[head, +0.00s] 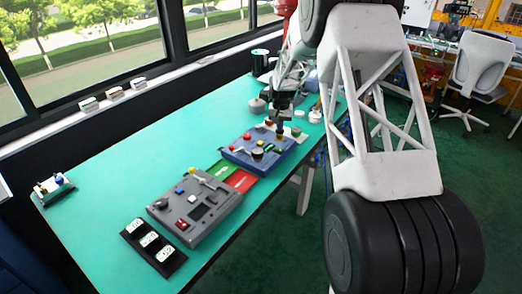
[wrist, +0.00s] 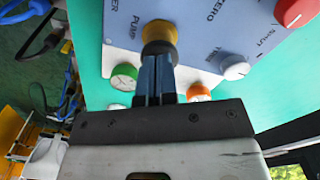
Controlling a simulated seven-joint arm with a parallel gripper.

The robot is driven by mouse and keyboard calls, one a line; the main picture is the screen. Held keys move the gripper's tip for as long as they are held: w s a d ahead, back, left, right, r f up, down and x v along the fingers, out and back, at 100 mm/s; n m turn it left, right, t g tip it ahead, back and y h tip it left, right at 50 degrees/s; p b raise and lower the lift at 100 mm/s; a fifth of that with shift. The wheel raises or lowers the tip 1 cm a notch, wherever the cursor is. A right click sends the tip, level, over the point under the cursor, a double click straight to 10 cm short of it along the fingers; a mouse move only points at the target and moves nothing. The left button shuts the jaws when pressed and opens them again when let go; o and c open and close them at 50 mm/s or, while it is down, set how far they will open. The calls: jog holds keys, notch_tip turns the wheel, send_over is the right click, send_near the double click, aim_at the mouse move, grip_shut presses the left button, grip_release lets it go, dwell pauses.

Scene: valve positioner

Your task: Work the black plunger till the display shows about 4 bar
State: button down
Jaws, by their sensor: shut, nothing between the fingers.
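The blue positioner box (head: 245,157) sits on the green table in the head view. In the wrist view its pale blue panel (wrist: 205,55) carries a plunger (wrist: 158,48) beside the word PUMP, with a dark top and a yellow collar. My gripper (wrist: 157,62) is shut, its blue fingertips together at the plunger's dark top with nothing between them. Whether they touch or just hover cannot be told. In the head view my gripper (head: 280,124) is over the far right part of the box. I cannot make out a display reading.
The panel has a red knob (wrist: 297,10) and a white knob (wrist: 235,68). A green-rimmed gauge (wrist: 124,76) lies beyond the panel edge. A grey box (head: 194,207), red and green mats, and a black tray (head: 153,247) stand nearer.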

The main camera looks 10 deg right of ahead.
jog(key=shift+r, duration=1.7)
jog(key=shift+f, duration=0.2)
jog(key=shift+f, duration=1.45)
jog(key=shift+r, duration=1.6)
jog(key=shift+f, duration=0.2)
